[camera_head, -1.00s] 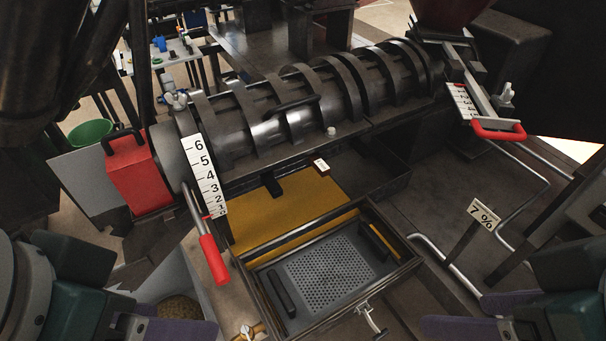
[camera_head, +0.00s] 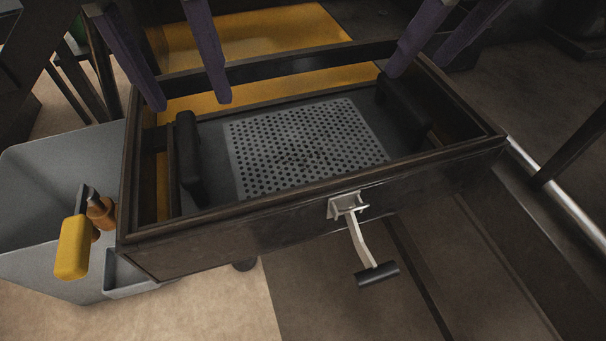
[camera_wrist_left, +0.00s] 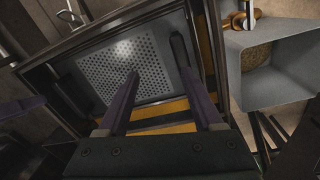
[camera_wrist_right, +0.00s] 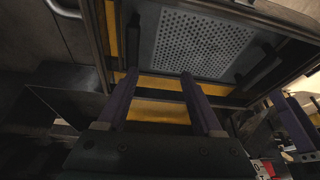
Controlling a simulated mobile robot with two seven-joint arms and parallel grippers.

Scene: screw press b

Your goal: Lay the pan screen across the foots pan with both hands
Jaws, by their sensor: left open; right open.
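The pan screen (camera_head: 305,145) is a grey perforated plate with a black handle at its left (camera_head: 189,160) and another at its right (camera_head: 403,108). It lies inside the rim of the dark rectangular foots pan (camera_head: 250,228); I cannot tell what it rests on. My left gripper (camera_head: 190,103) is open and empty, above the pan's back left, with its fingertips behind the left handle. My right gripper (camera_head: 417,70) is open, with its fingertips at the back of the right handle. In the left wrist view the left handle (camera_wrist_left: 180,48) is beyond the fingers. In the right wrist view the right handle (camera_wrist_right: 133,40) is near one fingertip.
A yellow surface (camera_head: 250,38) shows behind the pan, with a yellow strip inside its left side. A white crank (camera_head: 360,240) with a black grip sticks out at the front.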

